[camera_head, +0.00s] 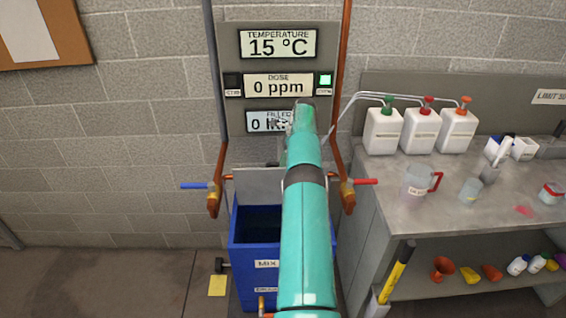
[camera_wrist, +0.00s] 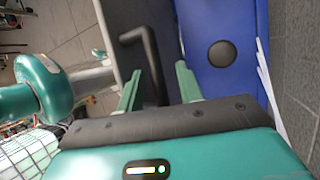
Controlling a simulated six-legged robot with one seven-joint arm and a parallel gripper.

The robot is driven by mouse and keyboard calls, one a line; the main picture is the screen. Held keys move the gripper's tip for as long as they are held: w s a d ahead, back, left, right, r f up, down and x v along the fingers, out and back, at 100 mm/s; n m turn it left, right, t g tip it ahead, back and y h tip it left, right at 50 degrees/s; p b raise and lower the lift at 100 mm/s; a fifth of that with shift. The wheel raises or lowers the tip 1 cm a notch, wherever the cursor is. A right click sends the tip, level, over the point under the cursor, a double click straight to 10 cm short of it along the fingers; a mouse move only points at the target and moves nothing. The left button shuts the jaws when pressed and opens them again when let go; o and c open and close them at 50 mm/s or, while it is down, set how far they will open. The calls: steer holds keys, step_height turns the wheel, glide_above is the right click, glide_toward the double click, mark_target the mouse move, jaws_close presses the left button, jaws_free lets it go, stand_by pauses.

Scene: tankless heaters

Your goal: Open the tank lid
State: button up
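The blue tank (camera_head: 240,258), labelled MIX, stands against the wall in the head view. Its top looks open and dark inside. A pale grey panel, seemingly the lid (camera_head: 260,186), stands upright at its back edge. My arm crosses in front and hides the tank's right part. In the wrist view, my gripper (camera_wrist: 159,68) has its two green fingers apart. A bent black handle (camera_wrist: 149,50) runs on a dark grey surface between and beyond the fingers; I cannot tell whether they touch it. The tank's blue wall with a round black knob (camera_wrist: 221,53) is to the right.
Copper pipes with a blue lever (camera_head: 195,186) and a red lever (camera_head: 366,181) flank the tank. A display panel (camera_head: 279,65) hangs above. At right, a bench (camera_head: 450,215) holds several dispensers and cups. The floor left of the tank is mostly clear.

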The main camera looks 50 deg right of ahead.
steer(key=shift+r, duration=0.1)
steer(key=shift+r, duration=1.4)
steer(key=shift+s+a+r, duration=0.15)
steer(key=shift+r, duration=0.25)
steer(key=shift+s+a+r, duration=0.15)
steer(key=shift+r, duration=0.2)
steer(key=s+a+r, duration=0.1)
steer(key=a+r, duration=0.1)
steer(key=r, duration=0.1)
steer(key=s+a+r, duration=0.1)
steer(key=shift+s+r, duration=0.25)
steer(key=shift+s, duration=0.1)
steer(key=s+a+r, duration=0.4)
steer(key=s+a, duration=0.2)
steer(key=shift+s+a, duration=0.2)
steer(key=shift+a, duration=0.1)
steer(key=shift+s, duration=0.1)
